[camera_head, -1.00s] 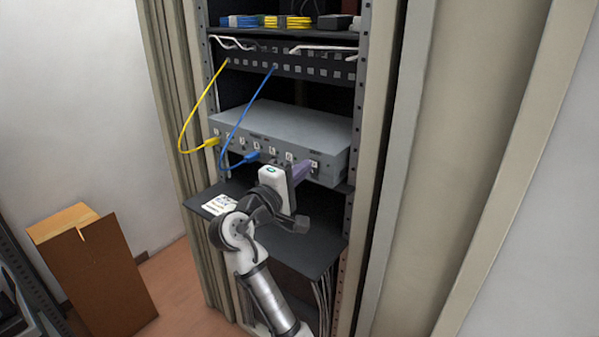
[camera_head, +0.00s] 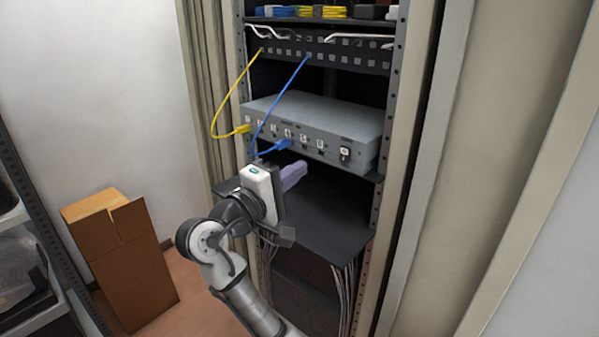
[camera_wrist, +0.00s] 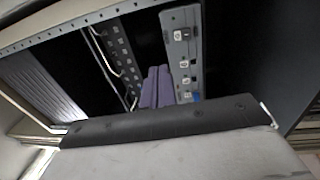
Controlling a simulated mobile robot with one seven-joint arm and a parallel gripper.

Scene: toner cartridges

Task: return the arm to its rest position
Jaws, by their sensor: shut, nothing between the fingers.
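My gripper (camera_head: 293,174) has purple fingers and shows in front of the rack, just above the dark shelf (camera_head: 325,222) and below the grey device. The fingers are shut with nothing between them. In the wrist view the two purple fingers (camera_wrist: 156,88) lie side by side, beside the device's port face in the picture. My arm reaches up from the bottom of the head view, bent at the elbow. The fingers appear apart from the device.
The grey rack device (camera_head: 320,130) has a yellow cable (camera_head: 216,122) and a blue cable (camera_head: 273,103) running up to the patch panel (camera_head: 330,52). Rack posts and door panels flank the opening. A cardboard box (camera_head: 125,262) stands on the floor at left, near a shelf unit (camera_head: 30,180).

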